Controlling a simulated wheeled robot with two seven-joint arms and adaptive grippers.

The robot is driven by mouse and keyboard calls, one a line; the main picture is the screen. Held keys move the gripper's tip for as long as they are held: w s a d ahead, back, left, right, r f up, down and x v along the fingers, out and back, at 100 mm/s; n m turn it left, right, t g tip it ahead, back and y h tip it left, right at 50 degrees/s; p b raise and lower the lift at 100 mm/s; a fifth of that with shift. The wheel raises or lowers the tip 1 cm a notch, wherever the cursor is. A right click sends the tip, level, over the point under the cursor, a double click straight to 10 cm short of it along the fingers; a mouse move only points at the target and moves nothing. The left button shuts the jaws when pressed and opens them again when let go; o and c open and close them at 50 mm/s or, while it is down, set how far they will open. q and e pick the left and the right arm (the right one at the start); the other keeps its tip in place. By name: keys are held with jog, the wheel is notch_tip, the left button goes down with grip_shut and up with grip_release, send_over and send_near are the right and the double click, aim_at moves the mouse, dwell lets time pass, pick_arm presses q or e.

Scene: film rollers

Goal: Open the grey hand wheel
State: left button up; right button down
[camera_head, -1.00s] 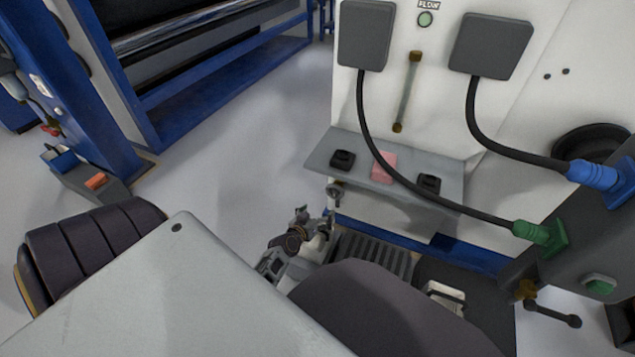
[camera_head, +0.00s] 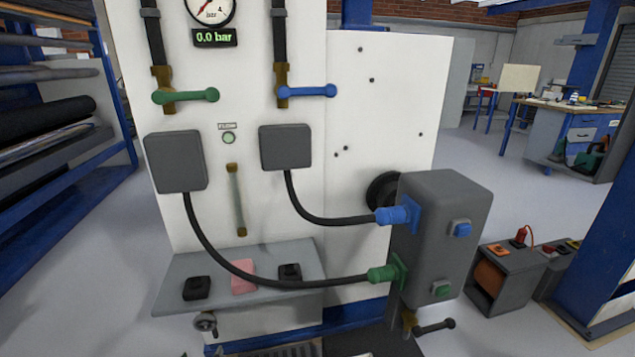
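Neither of my grippers can be made out in this view.
A green lever (camera_head: 186,96) and a blue lever (camera_head: 308,91) are on pipes above, below a gauge (camera_head: 211,10) reading 0.0 bar. Black hoses run to a grey box (camera_head: 440,235) at right. A dark lever (camera_head: 434,327) is below it. Floor at left is clear.

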pick_arm(q)
jog(key=s+d+r+m+g+h, duration=0.2)
jog(key=d+m, duration=0.1)
jog(key=d, duration=0.4)
jog(key=s+d+r+m+g, duration=0.1)
jog(key=s+d+r+g, duration=0.1)
jog(key=s, duration=0.6)
jog(key=s+d+r+g+y+p, duration=0.1)
jog(key=s+d+r+g, duration=0.2)
jog(key=s+r+g, duration=0.2)
jog(key=s+r, duration=0.1)
jog(key=s, duration=0.2)
jog(key=shift+s+d+r+m, duration=0.35)
jog(key=shift+s+r+m, duration=0.05)
pick_arm(e)
jog(key=d+r+g+h, duration=0.2)
jog(key=d+r+h, duration=0.1)
jog(key=d+r, duration=0.6)
jog(key=shift+s+r+h, duration=0.15)
jog(key=shift+r+h, duration=0.15)
jog(key=shift+h, duration=0.1)
pick_arm(q)
jog(key=shift+w+f+g+p, duration=0.2)
jog(key=shift+f+g+p, duration=0.1)
jog(key=shift+p, duration=0.35)
pick_arm(e)
jog(key=shift+w+a+f+g, duration=0.1)
jog(key=shift+w+f+g, duration=0.1)
jog(key=shift+f+g, duration=0.1)
